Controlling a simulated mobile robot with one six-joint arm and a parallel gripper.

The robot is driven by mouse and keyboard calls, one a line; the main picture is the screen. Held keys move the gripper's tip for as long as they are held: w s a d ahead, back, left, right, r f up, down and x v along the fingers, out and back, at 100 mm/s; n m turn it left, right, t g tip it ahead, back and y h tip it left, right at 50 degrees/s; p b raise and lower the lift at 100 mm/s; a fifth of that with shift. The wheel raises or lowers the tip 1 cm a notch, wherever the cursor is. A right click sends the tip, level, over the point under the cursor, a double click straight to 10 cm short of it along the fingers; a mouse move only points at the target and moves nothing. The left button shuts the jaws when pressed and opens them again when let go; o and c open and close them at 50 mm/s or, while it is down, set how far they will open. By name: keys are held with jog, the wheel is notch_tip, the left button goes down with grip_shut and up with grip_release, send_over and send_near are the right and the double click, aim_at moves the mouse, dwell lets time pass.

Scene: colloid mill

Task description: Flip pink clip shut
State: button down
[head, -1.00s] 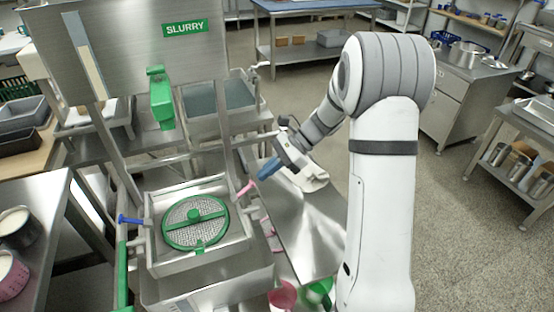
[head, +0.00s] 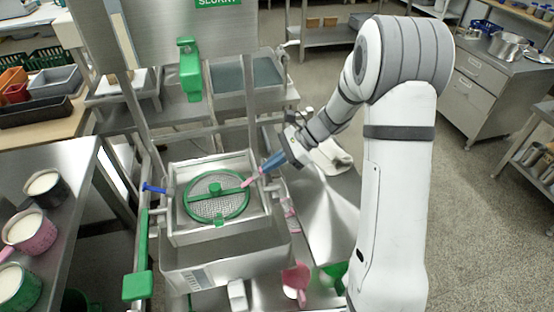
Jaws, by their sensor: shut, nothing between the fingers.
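The pink clip (head: 251,179) is a short pink lever on the right edge of the square metal tray (head: 180,238). It slants up and outward to the right. My gripper (head: 265,167) is shut and empty, with its blue fingers at the clip's upper outer end. I cannot tell whether they touch it. A round mesh screen with a green rim and green crossbar (head: 217,196) lies in the tray. A blue clip (head: 153,188) sticks out from the tray's left side.
A green spout (head: 189,70) hangs above and behind the tray. Pink (head: 296,279) and green (head: 335,274) scoop-like items sit low at the right. Cups of white contents (head: 30,233) stand on the left table. A metal surface (head: 320,205) lies right of the tray.

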jog(key=shift+s+a+f, duration=0.1)
jog(key=shift+f, duration=0.05)
jog(key=p+v, duration=0.2)
jog(key=v, duration=1.2)
